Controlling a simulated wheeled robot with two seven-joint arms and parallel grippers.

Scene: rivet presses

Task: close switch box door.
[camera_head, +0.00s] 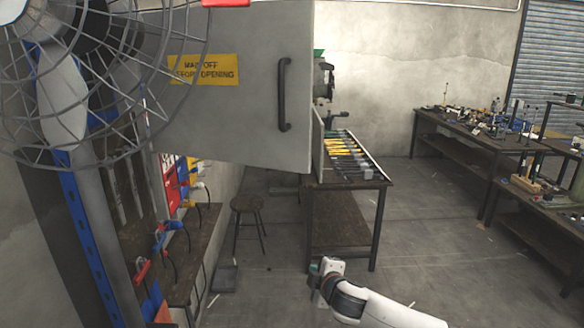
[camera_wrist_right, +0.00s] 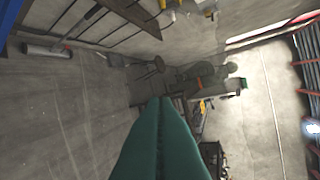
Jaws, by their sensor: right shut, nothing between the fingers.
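The switch box door (camera_head: 225,110) is a grey panel in the upper left of the head view. It stands swung open, with a dark vertical handle (camera_head: 284,95) near its right edge and a yellow warning label (camera_head: 204,69). The switch box inside is partly hidden by the fan; red and blue parts show below the door. My right gripper (camera_head: 316,271) is low in the head view, below the door and apart from it. In the right wrist view its green fingers (camera_wrist_right: 161,130) are together with nothing between them. My left gripper is not in view.
A wire-caged fan (camera_head: 95,75) on a post stands at the near left and covers part of the door. A stool (camera_head: 248,204) and a tool table (camera_head: 345,184) stand behind. Workbenches (camera_head: 470,140) line the right. The floor at centre right is free.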

